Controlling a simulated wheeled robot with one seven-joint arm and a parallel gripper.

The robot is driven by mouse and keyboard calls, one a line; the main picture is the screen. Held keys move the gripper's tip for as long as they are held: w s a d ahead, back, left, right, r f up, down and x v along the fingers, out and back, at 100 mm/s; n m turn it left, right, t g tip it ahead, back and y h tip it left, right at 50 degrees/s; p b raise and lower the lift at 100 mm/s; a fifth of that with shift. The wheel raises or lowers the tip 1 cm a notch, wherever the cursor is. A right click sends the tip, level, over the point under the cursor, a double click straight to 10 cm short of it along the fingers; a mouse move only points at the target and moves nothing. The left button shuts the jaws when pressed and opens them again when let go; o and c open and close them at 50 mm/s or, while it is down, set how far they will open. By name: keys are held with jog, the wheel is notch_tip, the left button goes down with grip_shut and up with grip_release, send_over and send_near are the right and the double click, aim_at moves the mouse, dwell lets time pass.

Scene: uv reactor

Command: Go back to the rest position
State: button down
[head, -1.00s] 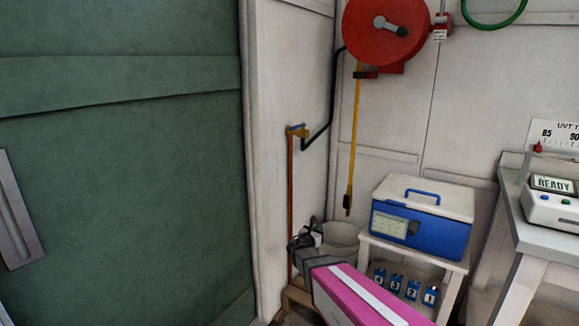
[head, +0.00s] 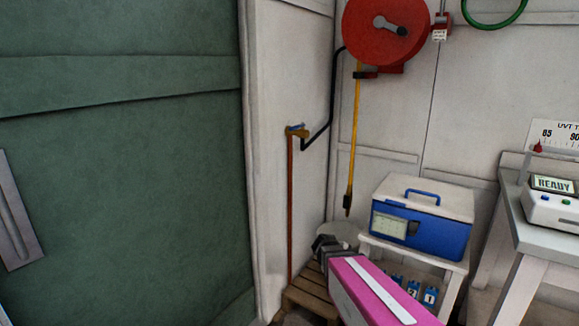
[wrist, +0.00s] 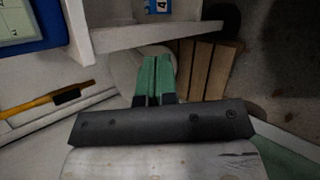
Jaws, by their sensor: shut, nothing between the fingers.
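My gripper (wrist: 157,62) shows in the wrist view with its two green fingers pressed together and nothing between them. Its tips are over a round pale shape, with a slatted wooden pallet (wrist: 208,70) beside them. In the head view my gripper's dark end (head: 327,244) is low in the middle, in front of a grey bucket (head: 342,231) and left of the blue and white box. The fingers cannot be made out there. My pink arm link reaches in from the bottom of the picture.
The blue and white box (head: 422,218) stands on a small white stand (head: 452,262) with numbered blue items (head: 412,289) below. A bench (head: 537,235) with a READY meter (head: 552,205) is at right. A red hose reel (head: 384,28) and yellow wand (head: 354,150) hang above.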

jog(key=s+a+m+g+y, duration=0.4)
jog(key=s+m+y, duration=0.4)
jog(key=s+m, duration=0.3)
jog(key=shift+s+a+f+m+y, duration=0.25)
jog(key=shift+s+a+m+y, duration=0.1)
jog(key=shift+s, duration=0.3)
